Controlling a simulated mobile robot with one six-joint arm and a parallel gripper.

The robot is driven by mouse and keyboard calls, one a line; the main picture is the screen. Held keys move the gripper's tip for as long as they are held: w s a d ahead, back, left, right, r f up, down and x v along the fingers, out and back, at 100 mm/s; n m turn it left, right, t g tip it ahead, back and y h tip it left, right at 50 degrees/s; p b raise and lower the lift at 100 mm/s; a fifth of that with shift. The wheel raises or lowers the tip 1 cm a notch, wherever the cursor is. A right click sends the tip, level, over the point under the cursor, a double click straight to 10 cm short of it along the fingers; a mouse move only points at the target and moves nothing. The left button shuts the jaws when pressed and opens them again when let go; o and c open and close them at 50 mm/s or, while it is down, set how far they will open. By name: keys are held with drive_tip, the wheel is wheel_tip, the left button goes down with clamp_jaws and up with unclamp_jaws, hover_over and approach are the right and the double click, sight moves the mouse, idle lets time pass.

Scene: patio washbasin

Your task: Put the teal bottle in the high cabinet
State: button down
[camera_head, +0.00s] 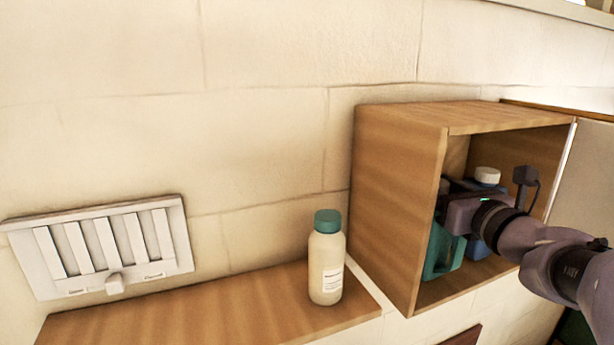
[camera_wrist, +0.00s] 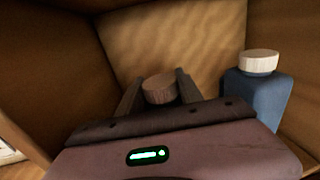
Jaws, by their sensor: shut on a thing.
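The teal bottle (camera_head: 440,254) is inside the open wooden cabinet (camera_head: 388,205), near its left wall in the head view. My gripper (camera_head: 458,208) reaches into the cabinet from the right, above the bottle, and hides its top. In the wrist view, my gripper (camera_wrist: 158,90) has its two fingers on either side of a brown round cap (camera_wrist: 159,88), shut on the bottle. The bottle's body is hidden there. I cannot tell whether its base touches the cabinet floor.
A blue bottle (camera_wrist: 257,98) with a pale cap stands right of my gripper in the cabinet. The cabinet door (camera_head: 588,165) is open at right.

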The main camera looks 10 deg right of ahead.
drive_tip(key=c, duration=0.8)
unclamp_jaws()
drive_tip(key=shift+o, duration=0.2)
drive_tip(key=shift+r+p, duration=0.25)
drive_tip(key=shift+p, duration=0.15)
drive_tip(key=s+b, duration=0.3)
drive_tip(key=s, duration=0.9)
drive_tip(key=shift+f, duration=0.15)
drive_tip(key=shift+a, duration=0.1)
